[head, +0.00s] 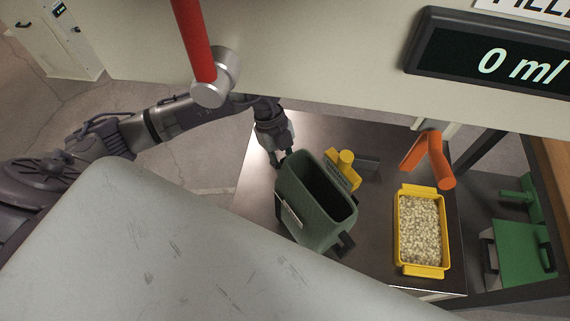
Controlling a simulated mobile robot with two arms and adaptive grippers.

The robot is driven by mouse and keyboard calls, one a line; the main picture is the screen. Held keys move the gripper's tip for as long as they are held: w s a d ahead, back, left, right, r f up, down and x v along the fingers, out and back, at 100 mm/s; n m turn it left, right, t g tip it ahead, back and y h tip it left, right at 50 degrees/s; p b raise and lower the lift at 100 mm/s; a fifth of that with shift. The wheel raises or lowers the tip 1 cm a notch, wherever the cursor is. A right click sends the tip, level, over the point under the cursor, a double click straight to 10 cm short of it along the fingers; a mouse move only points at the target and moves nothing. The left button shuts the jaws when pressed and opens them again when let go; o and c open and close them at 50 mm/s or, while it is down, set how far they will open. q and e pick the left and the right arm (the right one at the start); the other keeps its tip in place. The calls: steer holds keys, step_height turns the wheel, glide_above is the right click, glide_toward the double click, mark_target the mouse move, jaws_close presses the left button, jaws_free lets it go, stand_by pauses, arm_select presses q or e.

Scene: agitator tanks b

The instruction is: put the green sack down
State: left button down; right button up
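The green sack (311,213), dark green and open-topped with a pale label on its side, is tilted over the dark table top (375,235). My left gripper (281,161) comes in from the upper left and is shut on the sack's upper left rim. The fingertips are partly hidden at the rim. I cannot tell whether the sack's bottom touches the table. My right gripper is not in view.
A yellow tray of pale pellets (420,232) stands right of the sack. A yellow tool (345,170) is close behind it. An orange handle (431,158) rises behind the tray. A green device (520,248) is at the far right. A grey surface (185,255) fills the lower left.

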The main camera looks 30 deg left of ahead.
arm_select(q)
steer(key=c, duration=1.1)
jaws_free()
steer(key=shift+f, duration=0.1)
steer(key=shift+a+r, duration=0.1)
steer(key=shift+r, duration=0.2)
steer(key=v, duration=1.1)
steer(key=shift+r, duration=0.25)
steer(key=shift+a, duration=0.1)
